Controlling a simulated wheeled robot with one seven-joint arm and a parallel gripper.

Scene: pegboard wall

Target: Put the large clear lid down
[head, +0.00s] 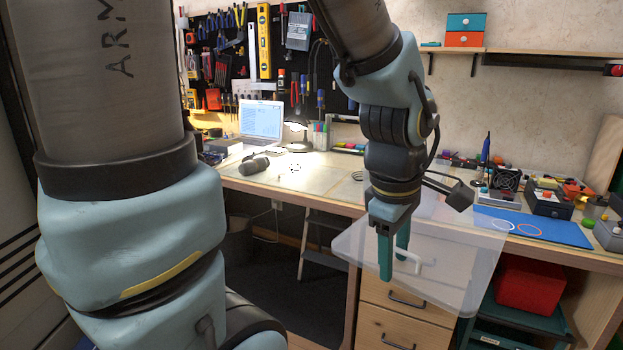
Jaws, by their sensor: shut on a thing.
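The large clear lid (455,285) is a see-through sheet with a pale handle (424,262) on its top. It hangs in the air in front of the drawers, at the front edge of the workbench, and looks tilted. My gripper (393,268) points down with its green fingers at the lid's handle and is shut on it. The fingers partly hide the handle's left part. Through the lid the drawers and the bench edge show faintly.
The workbench (290,175) holds a laptop (261,120), a dark rounded tool (254,164), a blue mat (540,227) and several small boxes at right. Bare bench top lies left of my gripper. A red box (526,283) sits below at right.

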